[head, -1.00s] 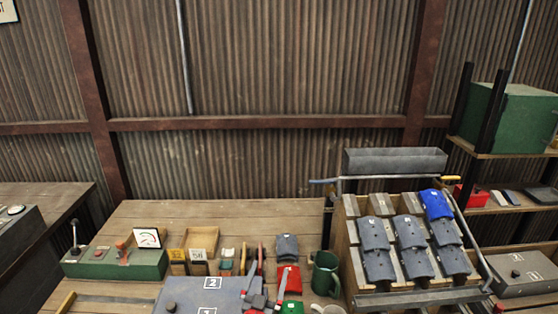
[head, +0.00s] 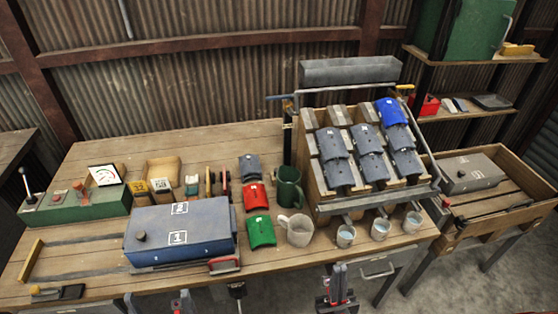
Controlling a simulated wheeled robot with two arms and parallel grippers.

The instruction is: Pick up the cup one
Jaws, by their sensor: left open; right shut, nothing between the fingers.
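A dark green mug (head: 289,190) stands on the wooden table, left of the block rack. A pale beige mug (head: 299,232) stands nearer the front. Three small grey cups with bluish tops stand along the front edge below the rack: a left one (head: 345,237), a middle one (head: 380,230) and a right one (head: 412,223). No number is readable on any cup. My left gripper (head: 182,302) is open at the bottom edge, partly cut off. My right gripper (head: 338,278) is shut and empty, in front of the table below the left grey cup.
A blue-grey box (head: 180,238) marked 1 fills the front left of the table (head: 225,150). Red (head: 254,197) and green (head: 261,232) curved pieces lie beside the mugs. The rack (head: 310,180) of grey and blue pieces stands behind the cups. A wooden tray (head: 500,210) is at right.

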